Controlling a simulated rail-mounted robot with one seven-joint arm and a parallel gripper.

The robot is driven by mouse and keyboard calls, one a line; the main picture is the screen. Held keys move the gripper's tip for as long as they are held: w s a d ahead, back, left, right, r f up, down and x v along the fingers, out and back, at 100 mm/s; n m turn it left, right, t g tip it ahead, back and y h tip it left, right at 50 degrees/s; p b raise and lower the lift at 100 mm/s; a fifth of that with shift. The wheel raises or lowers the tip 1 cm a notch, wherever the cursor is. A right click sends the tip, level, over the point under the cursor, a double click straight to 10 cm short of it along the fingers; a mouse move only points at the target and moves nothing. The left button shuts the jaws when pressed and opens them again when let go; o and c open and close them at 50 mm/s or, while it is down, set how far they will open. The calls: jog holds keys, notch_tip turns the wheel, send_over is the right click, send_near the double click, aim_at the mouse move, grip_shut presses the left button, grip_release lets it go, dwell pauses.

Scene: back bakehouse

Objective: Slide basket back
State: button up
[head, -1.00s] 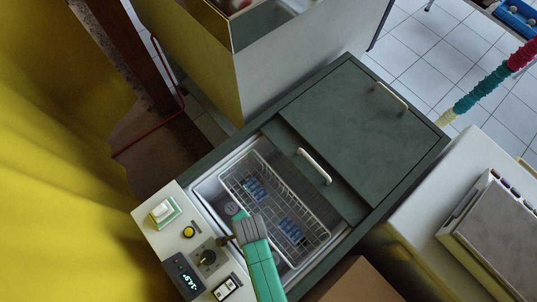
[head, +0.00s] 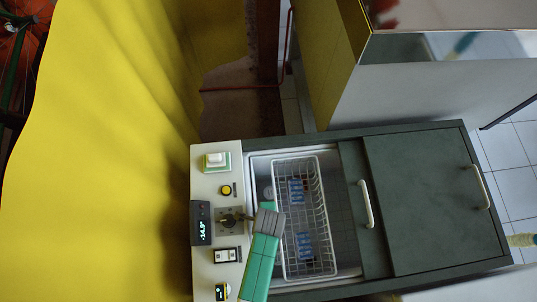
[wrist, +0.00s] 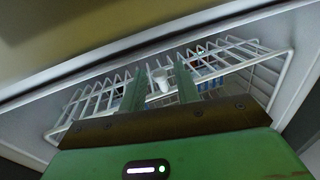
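The white wire basket (head: 322,190) sits inside the open part of the chest freezer, with blue packs (head: 304,245) in it. It also shows in the wrist view (wrist: 262,48). My gripper (head: 271,212) is over the basket's left long side in the head view. In the wrist view its two green fingers (wrist: 160,88) stand apart and point at the basket's wires. A small white piece (wrist: 160,79) shows between the fingers; I cannot tell whether they touch it.
Sliding lids (head: 420,200) with white handles (head: 365,204) cover the freezer's right part. A control panel (head: 204,265) with a knob and a display reading about -14.9° lies left of the opening. A yellow curtain (head: 95,150) hangs at left. A white-sided cabinet (head: 430,90) stands behind.

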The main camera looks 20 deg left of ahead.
notch_tip(320, 180, up, 8)
jog(key=s, duration=0.1)
jog(key=shift+s+d+f, duration=0.15)
jog(key=shift+d, duration=0.1)
dwell(0.4)
